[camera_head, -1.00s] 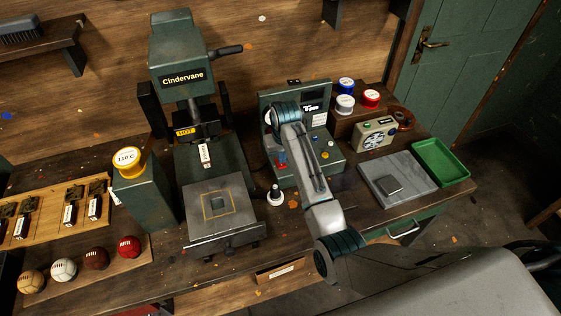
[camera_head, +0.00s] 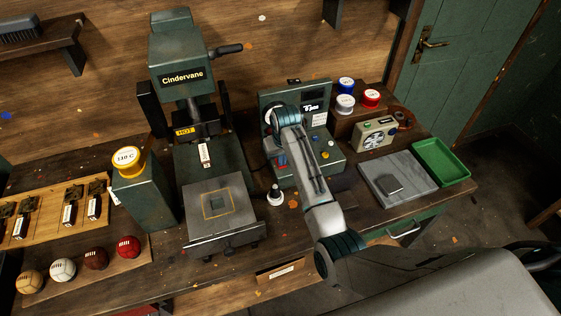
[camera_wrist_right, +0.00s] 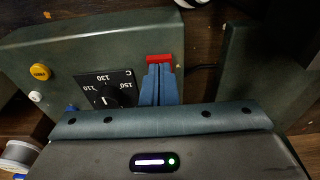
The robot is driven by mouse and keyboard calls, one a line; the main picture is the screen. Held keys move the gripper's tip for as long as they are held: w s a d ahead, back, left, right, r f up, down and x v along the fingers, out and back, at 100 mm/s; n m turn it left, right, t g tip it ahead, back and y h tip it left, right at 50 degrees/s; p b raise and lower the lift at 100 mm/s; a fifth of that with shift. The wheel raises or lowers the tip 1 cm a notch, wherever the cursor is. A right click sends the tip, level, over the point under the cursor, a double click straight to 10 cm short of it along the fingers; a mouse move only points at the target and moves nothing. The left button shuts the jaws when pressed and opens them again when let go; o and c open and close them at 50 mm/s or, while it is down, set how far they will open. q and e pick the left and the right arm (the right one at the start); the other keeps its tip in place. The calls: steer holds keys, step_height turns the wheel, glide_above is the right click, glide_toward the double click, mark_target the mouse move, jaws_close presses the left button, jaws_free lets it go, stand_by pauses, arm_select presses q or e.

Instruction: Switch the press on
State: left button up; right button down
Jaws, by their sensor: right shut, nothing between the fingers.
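The green press (camera_head: 182,62) marked "Cindervane" stands left of centre, with a yellow HOT label on it. Right of it is the green control box (camera_head: 333,150) with a dark display. In the right wrist view the box front (camera_wrist_right: 140,35) shows a red switch (camera_wrist_right: 158,59) and a black dial (camera_wrist_right: 108,92) marked 110, 130, 150 C. My right gripper (camera_wrist_right: 158,70) is shut and empty. Its blue fingertips are right at the red switch and cover its lower part; I cannot tell whether they touch it. In the head view my right arm hides part of the box. My left gripper is not in view.
Yellow (camera_wrist_right: 40,72) and white (camera_wrist_right: 36,96) buttons sit beside the dial. A small black-and-white knob (camera_head: 275,195) stands on the bench before the box. A grey slab (camera_head: 400,190) and a green tray (camera_head: 440,162) lie to the right. Several balls lie at the front left.

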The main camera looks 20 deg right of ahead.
steer(key=shift+f, duration=0.2)
steer(key=shift+r, duration=0.15)
step_height(320, 180, up, 2)
steer(key=shift+p, duration=0.6)
steer(key=shift+r, duration=2.4)
